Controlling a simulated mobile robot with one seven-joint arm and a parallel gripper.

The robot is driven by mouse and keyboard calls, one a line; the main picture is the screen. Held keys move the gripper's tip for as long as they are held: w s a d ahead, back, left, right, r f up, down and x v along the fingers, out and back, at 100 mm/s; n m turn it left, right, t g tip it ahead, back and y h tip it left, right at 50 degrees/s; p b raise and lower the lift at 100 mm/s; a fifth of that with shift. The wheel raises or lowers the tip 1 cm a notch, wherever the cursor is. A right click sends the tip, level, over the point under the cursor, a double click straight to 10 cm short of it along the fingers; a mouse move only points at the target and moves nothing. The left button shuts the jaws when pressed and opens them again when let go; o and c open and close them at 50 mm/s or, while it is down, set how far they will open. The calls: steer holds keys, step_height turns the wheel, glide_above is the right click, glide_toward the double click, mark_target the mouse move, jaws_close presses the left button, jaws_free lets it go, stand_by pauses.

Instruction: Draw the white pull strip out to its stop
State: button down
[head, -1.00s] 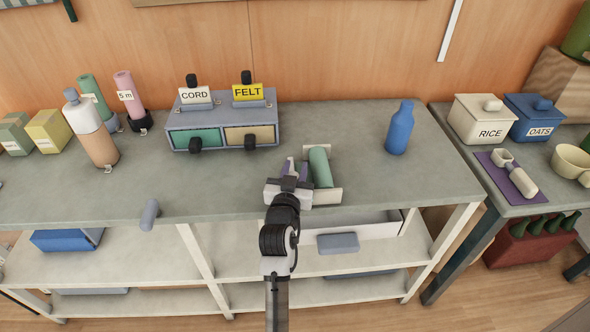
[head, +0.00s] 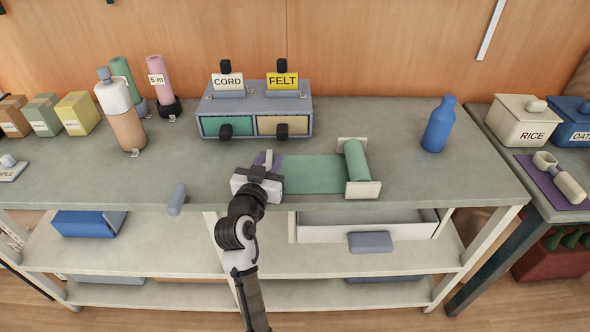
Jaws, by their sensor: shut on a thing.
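A green roll (head: 356,160) sits between two pale end plates (head: 362,189) on the grey bench, right of my gripper. A flat green sheet (head: 313,174) runs left from the roll along the bench top to my gripper (head: 268,162). My gripper is shut at the sheet's left end. The white pull strip cannot be made out apart from the gripper, which covers that end. The sheet looks straight and flat.
A drawer box (head: 255,103) labelled CORD and FELT stands behind my gripper. A tan and white bottle (head: 121,115) is at the left, and a blue bottle (head: 438,125) right of the roll. The bench top (head: 200,165) left of my gripper is mostly clear.

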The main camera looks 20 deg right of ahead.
steer(key=a, duration=0.2)
steer(key=w+a+b, duration=0.1)
steer(key=a, duration=0.1)
steer(key=w+a, duration=0.1)
steer(key=a, duration=0.1)
steer(key=shift+a+b, duration=0.35)
steer(key=shift+b, duration=0.05)
steer(key=c, duration=1.1)
jaws_free()
steer(key=shift+o, duration=0.2)
steer(key=b+v, duration=0.2)
steer(key=v, duration=1.1)
steer(key=shift+s+a+b, duration=0.15)
steer(key=shift+s+b, duration=0.2)
steer(key=shift+b, duration=0.05)
